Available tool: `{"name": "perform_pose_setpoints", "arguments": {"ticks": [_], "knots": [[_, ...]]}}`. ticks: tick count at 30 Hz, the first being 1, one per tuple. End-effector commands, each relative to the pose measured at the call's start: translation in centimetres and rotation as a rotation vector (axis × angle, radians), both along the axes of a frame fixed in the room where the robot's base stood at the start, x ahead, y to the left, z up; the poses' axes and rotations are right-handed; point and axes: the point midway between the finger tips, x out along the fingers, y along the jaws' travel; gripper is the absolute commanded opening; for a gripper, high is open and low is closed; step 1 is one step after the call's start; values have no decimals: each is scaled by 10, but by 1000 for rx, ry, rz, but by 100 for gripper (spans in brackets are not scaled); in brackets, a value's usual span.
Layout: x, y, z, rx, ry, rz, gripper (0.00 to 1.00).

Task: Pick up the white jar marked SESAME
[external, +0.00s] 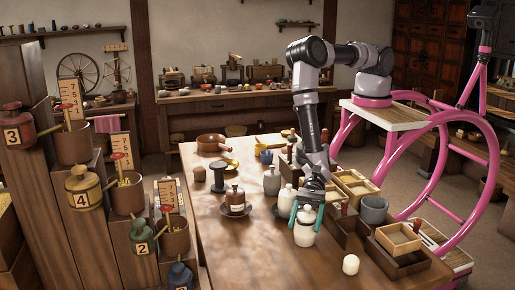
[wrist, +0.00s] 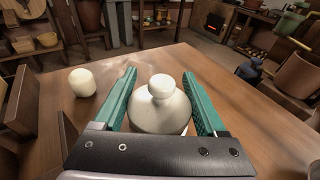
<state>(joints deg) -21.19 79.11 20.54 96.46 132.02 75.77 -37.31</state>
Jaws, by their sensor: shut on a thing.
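A white jar (external: 305,236) with a round knob lid is near the front right of the table. My gripper (external: 307,214) comes down over it from above, with one green finger on each side, and is shut on it. In the wrist view the jar's domed top and knob (wrist: 160,112) lie between the green fingers (wrist: 162,98). No SESAME marking is readable in either view. I cannot tell whether the jar's base touches the table. Another white jar (external: 286,199) stands just behind it, partly hidden by my arm.
A small white rounded object (external: 350,265) stands to the right; it also shows in the wrist view (wrist: 82,82). A brown jar (external: 235,199), a grey jar (external: 272,181), a grey cup (external: 374,209) and wooden trays (external: 398,238) are nearby. The table's front left is clear.

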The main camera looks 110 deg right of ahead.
Motion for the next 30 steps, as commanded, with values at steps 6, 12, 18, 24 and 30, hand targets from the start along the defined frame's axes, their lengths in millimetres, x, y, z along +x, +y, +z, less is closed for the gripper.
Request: {"name": "perform_pose_setpoints", "arguments": {"ticks": [6,12,18,24,30], "knots": [[0,1,43,2,-3,1,0],[-1,0,72,0,0,2,0],[-1,0,83,0,2,1,0],[-1,0,84,1,1,1,0],[-1,0,84,1,1,1,80]]}}
